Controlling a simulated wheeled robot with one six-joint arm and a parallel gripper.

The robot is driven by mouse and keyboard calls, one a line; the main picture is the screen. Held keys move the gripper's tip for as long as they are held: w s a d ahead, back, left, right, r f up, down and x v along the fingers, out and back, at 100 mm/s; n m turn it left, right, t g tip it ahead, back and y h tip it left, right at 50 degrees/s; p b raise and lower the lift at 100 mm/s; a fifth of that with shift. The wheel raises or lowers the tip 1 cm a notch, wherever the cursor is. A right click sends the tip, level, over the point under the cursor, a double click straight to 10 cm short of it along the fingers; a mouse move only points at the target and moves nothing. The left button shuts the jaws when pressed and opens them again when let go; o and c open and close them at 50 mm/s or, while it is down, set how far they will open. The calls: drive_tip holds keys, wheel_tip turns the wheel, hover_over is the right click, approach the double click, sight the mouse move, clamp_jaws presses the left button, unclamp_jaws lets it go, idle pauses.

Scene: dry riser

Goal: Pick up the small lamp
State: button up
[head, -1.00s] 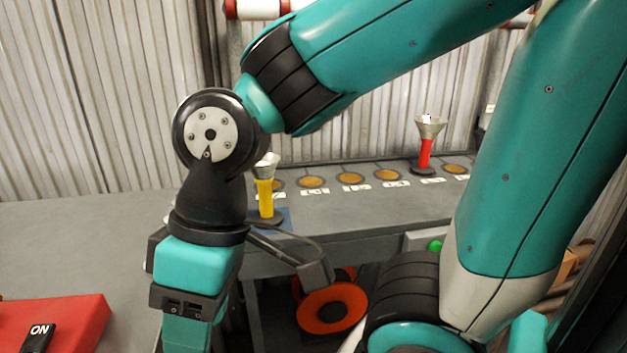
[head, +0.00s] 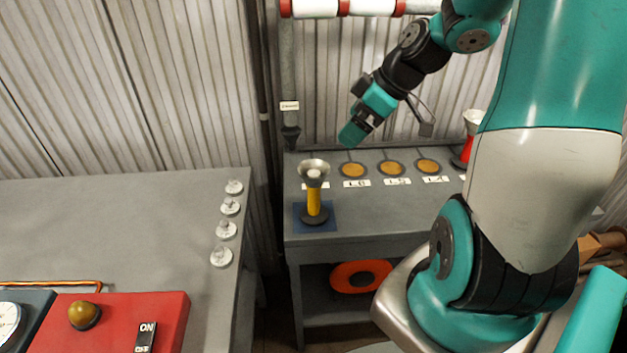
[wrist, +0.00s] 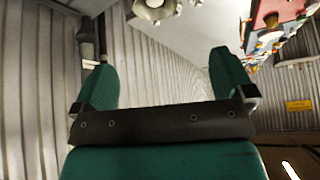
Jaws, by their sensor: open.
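Two lamp-like items with funnel-shaped metal heads stand upright on the far grey bench; I cannot tell for sure which is the small lamp. One has a yellow body (head: 314,200) and a dark base, on a blue square at the bench's left end. The other has a red body (head: 467,150), partly hidden behind my arm. My gripper (head: 352,132) is above the back of the bench, between them in the picture, apart from both. In the wrist view my gripper (wrist: 168,75) has its two teal fingers wide apart with nothing between them.
Copper discs (head: 354,169) with labels line the far bench (head: 400,212). A left bench (head: 130,220) carries several small pale round pieces (head: 227,230) and a red box (head: 165,310) with an ON switch. A gap separates the benches. Corrugated wall stands behind.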

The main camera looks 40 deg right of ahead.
drive_tip(key=p, duration=0.2)
approach(314, 168)
drive_tip(key=x, duration=0.5)
drive_tip(key=shift+f, duration=0.3)
drive_tip(key=shift+p+x, duration=1.4)
drive_tip(key=shift+x, duration=1.15)
drive_tip(key=c, duration=1.7)
drive_tip(key=shift+r, duration=0.2)
